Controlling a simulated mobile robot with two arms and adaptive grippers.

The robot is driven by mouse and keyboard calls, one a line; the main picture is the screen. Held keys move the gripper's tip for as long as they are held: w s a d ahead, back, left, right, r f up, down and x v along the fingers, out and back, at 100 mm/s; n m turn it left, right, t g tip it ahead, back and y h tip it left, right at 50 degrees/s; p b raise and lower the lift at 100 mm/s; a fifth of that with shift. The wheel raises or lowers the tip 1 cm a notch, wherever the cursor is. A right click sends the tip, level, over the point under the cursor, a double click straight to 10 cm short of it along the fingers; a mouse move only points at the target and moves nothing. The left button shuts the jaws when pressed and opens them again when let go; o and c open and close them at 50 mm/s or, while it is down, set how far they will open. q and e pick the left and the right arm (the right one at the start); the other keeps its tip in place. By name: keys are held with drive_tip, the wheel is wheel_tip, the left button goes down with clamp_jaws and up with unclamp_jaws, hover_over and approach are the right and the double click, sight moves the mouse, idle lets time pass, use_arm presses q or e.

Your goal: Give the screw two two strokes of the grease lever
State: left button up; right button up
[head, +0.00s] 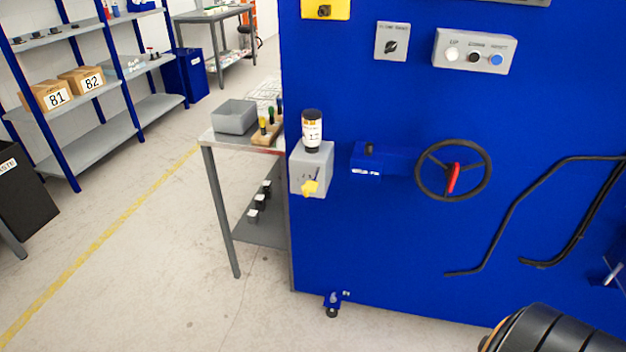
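A grey box (312,168) is mounted at the left edge of the blue machine panel. A dark bottle with a white label (312,131) stands upright on top of it. A small yellow lever (310,187) is on the lower front of the box; it looks like the grease lever. No screw can be clearly made out. Neither gripper is in view; only a dark rounded part, probably one of my arm links, shows at the bottom right.
A black handwheel with a red handle (453,178) and a small blue block (367,158) are right of the box. Bent black bars (508,215) stand further right. A grey side table (222,140) stands left of the machine.

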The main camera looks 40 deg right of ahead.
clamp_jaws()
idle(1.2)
